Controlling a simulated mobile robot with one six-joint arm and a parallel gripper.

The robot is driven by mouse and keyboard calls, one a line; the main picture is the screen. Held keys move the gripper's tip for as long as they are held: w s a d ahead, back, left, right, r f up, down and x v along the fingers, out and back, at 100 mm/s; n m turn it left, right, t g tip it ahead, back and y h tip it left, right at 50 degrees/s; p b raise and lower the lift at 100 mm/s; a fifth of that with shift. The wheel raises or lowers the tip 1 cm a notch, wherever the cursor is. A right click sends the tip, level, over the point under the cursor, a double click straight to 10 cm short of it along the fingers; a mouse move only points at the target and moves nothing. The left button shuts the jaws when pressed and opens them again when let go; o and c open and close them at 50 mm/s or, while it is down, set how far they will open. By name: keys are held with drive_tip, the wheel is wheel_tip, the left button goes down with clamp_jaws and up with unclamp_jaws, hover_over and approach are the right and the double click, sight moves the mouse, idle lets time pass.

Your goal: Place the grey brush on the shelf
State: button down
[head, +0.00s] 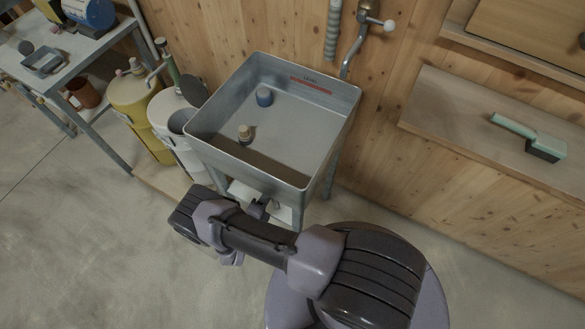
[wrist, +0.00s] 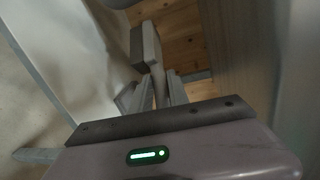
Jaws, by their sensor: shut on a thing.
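My gripper (wrist: 155,88) is shut on the grey brush (wrist: 147,45). In the wrist view the brush's handle runs between the fingers and its blocky head lies beyond the fingertips. In the head view my gripper (head: 262,208) is low, at the near side of the metal sink, and the brush cannot be made out for sure there. The wooden shelf (head: 455,112) is on the wall at the right, apart from my gripper. A mint-green brush with dark bristles (head: 530,135) lies on its right part; the left part is bare.
Yellow (head: 135,100) and white (head: 170,115) containers stand left. A higher shelf (head: 510,58) overhangs the wall. The floor in front is clear.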

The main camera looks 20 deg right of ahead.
drive_tip(key=f+b, duration=0.2)
drive_tip(key=f, duration=0.3)
drive_tip(key=f+b, duration=0.3)
drive_tip(key=f, duration=0.2)
drive_tip(key=shift+s+a, duration=0.15)
drive_tip(key=shift+s, duration=0.05)
drive_tip(key=shift+r, duration=0.1)
drive_tip(key=c, duration=1.3)
unclamp_jaws()
drive_tip(key=shift+o, duration=0.2)
drive_tip(key=shift+a+r, duration=0.1)
drive_tip(key=p+v, duration=0.1)
drive_tip(key=v, duration=1)
drive_tip(key=shift+s+a+p, duration=0.25)
drive_tip(key=shift+a+p, duration=0.05)
